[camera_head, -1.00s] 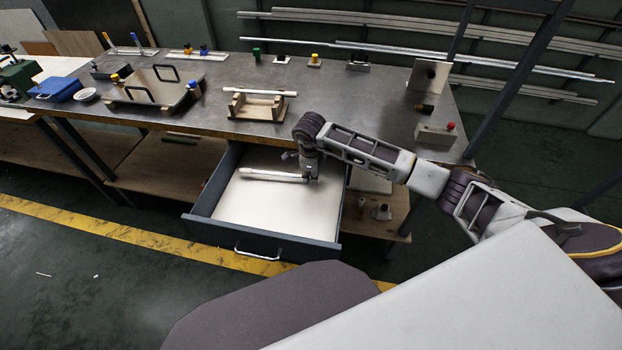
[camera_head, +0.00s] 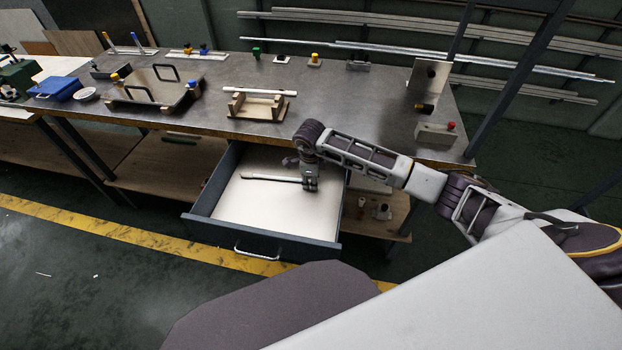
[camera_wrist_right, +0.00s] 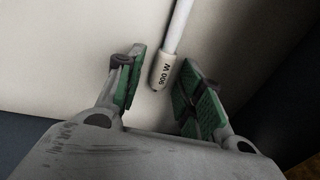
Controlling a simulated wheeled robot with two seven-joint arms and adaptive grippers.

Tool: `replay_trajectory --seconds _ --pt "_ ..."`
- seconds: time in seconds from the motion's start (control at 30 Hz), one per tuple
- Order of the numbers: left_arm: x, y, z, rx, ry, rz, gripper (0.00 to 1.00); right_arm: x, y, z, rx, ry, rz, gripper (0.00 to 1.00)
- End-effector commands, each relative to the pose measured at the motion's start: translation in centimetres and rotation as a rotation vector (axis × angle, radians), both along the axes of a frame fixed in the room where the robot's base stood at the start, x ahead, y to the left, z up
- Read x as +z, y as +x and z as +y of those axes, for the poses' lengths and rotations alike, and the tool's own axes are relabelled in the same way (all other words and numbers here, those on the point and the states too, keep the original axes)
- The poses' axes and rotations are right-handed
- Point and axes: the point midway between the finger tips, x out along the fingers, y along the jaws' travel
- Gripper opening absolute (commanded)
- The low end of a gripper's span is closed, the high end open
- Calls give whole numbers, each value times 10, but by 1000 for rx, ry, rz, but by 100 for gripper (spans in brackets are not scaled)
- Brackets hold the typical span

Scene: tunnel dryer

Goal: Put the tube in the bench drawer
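The bench drawer (camera_head: 262,245) is pulled open below the bench top, with a pale, flat floor. A thin tube (camera_head: 268,178) lies across the back part of the drawer. My right gripper (camera_head: 310,186) reaches down into the drawer at the tube's right end. In the right wrist view, the tube (camera_wrist_right: 178,30) has an end cap marked "900 W". That end lies between the green-padded fingers of my right gripper (camera_wrist_right: 161,60), with gaps on both sides, so it is open. The tube appears to rest on the drawer floor. My left gripper is not in view.
The bench top (camera_head: 340,105) carries a wooden cradle (camera_head: 240,104) with another white tube (camera_head: 260,91) on it. A plate with handles (camera_head: 150,90), a blue box (camera_head: 55,89) and upright blocks (camera_head: 437,132) also stand there. A lower shelf (camera_head: 165,165) runs beside the drawer.

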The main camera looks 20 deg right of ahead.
Motion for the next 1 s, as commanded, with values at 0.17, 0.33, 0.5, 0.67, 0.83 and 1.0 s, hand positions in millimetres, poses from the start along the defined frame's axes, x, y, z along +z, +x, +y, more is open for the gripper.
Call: replay_trajectory --seconds 0.17,0.33,0.5,0.67,0.83,1.0 --pt "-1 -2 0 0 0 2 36 0 0 0 0 0 0 40" --pt "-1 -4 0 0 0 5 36 1 0 0 0 0 0 40" --pt "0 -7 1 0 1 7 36 5 0 0 0 0 -1 40" --pt "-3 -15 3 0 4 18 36 21 -1 1 0 -1 -4 40" --pt "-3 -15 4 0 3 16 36 44 -4 3 0 -1 -4 40" --pt "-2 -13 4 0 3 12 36 70 -8 5 1 -1 -3 40"
